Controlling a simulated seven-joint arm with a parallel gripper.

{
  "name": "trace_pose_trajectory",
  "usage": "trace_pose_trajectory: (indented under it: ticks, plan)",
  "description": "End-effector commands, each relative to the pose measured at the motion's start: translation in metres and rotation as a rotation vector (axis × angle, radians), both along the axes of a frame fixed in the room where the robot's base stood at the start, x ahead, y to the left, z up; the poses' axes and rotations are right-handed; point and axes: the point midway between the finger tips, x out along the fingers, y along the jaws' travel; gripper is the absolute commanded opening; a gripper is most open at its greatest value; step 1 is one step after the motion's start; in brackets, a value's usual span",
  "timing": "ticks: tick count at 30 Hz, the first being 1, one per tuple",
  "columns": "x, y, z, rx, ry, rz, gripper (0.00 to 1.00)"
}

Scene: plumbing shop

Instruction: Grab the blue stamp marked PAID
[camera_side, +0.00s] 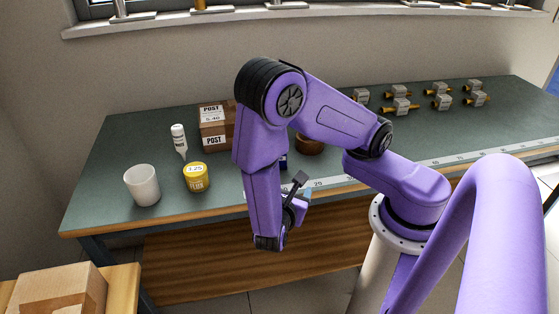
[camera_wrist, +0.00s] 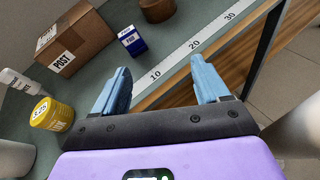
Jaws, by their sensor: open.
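The blue stamp (camera_wrist: 133,41) stands on the green bench top, with a white label whose print is too small to read surely. In the side view only a sliver of blue (camera_side: 283,161) shows behind my arm. My gripper (camera_wrist: 164,80) is open, its two light blue fingers apart with nothing between them. In the wrist view the stamp lies beyond the fingertips, a little left of the middle. In the side view my gripper (camera_side: 297,199) hangs by the bench's front edge, partly hidden by my arm.
A cardboard POST box (camera_side: 214,127), a white bottle (camera_side: 179,140), a yellow tin (camera_side: 197,178) and a white cup (camera_side: 142,185) stand left. A round brown pot (camera_side: 309,144) is near the stamp. A ruler strip (camera_wrist: 194,43) runs along the front edge. Several brass valves (camera_side: 400,106) stand back right.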

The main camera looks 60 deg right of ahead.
Motion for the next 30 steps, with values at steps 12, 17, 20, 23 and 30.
trace_pose_trajectory:
  ticks: [12,17,20,23,30]
  plan:
    - [0.024,-0.001,-0.034,-0.361,0.027,0.270,0.74]
    - [0.028,-0.003,-0.037,-0.392,0.030,0.298,0.74]
    - [0.033,-0.010,-0.037,-0.394,0.032,0.297,0.74]
    - [0.040,-0.023,-0.037,-0.394,0.032,0.294,0.74]
    - [0.062,-0.055,-0.037,-0.392,0.033,0.293,0.74]
